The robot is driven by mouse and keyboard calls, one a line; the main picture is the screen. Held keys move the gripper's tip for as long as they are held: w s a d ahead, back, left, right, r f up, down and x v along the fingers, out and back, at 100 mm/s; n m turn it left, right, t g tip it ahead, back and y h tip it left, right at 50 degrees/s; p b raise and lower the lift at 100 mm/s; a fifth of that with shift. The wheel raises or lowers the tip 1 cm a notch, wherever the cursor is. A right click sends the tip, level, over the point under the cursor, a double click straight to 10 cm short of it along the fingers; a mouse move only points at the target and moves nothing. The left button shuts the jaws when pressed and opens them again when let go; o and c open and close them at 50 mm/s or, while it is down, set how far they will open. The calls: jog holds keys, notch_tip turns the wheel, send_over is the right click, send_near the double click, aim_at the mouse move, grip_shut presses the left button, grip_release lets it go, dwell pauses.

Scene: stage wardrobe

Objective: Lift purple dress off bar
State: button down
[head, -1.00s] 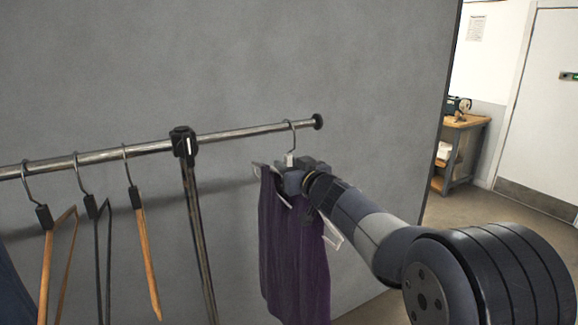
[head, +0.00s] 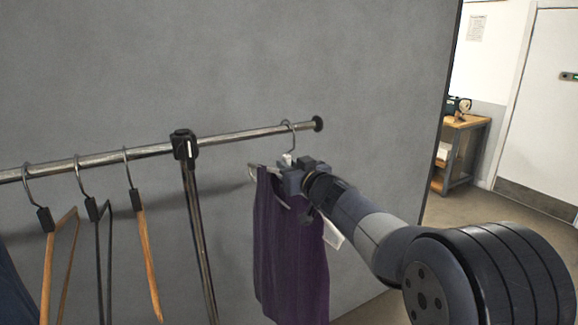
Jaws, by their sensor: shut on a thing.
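The purple dress (head: 290,255) hangs from a pale hanger at the right end of the metal bar (head: 240,136). The hanger's wire hook (head: 292,136) is still at the bar, near its black end cap; whether it touches the bar is hard to tell. My gripper (head: 288,178) comes in from the right and is shut on the hanger just below the hook. The fingertips and the exact grip are partly hidden by the gripper body. A white tag (head: 333,235) shows at the dress's right side.
Several other hangers, wooden (head: 148,262) and dark (head: 104,250), hang on the bar to the left. A rack upright (head: 198,235) stands between them and the dress. A grey panel (head: 300,60) is close behind. A wooden table (head: 462,125) and door (head: 540,110) are far right.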

aim_at(288, 153)
jog(key=shift+r+p, duration=1.55)
jog(key=shift+p, duration=0.1)
jog(key=shift+v, duration=3.95)
jog(key=shift+f, duration=0.1)
